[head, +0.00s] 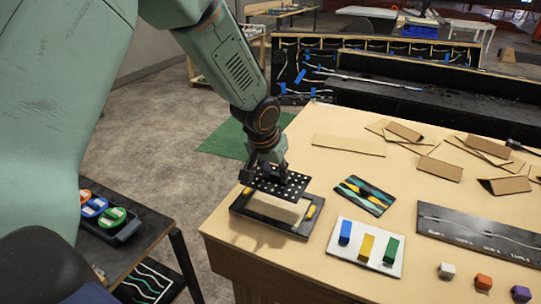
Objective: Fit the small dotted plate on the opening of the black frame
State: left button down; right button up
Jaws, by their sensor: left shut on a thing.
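The small dotted plate (284,185) is black with rows of white dots. My left gripper (270,172) comes down from above and is shut on the plate, covering part of its far left edge. The black frame (268,229) lies flat near the table's left corner, with a pale opening and a yellow piece at its left and right ends. The plate is over the far part of the frame and appears raised above it; the exact gap cannot be told. My right gripper is not in view.
Right of the frame lie a colourful patterned plate (366,195) and a white board (340,262) with blue, yellow and green blocks. Cardboard pieces (440,168) lie farther back on the wooden table (300,150). A dark side table (150,228) holds a tray of coloured rings.

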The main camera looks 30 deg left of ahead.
aim_at(276, 184)
pick_arm(q)
jog(key=shift+d+r, duration=0.1)
jog(key=shift+r, duration=0.05)
jog(key=shift+b+x, duration=0.55)
jog(key=shift+x, duration=0.35)
jog(key=f+b, duration=0.3)
jog(key=f, duration=0.1)
jog(key=shift+s+d+b, duration=0.2)
jog(key=shift+b, duration=0.2)
jog(key=shift+b+x, duration=0.4)
jog(key=shift+x, duration=0.4)
jog(key=shift+s+r, duration=0.25)
jog(key=shift+w+a, duration=0.1)
jog(key=shift+w+f, duration=0.15)
jog(key=shift+w, duration=0.1)
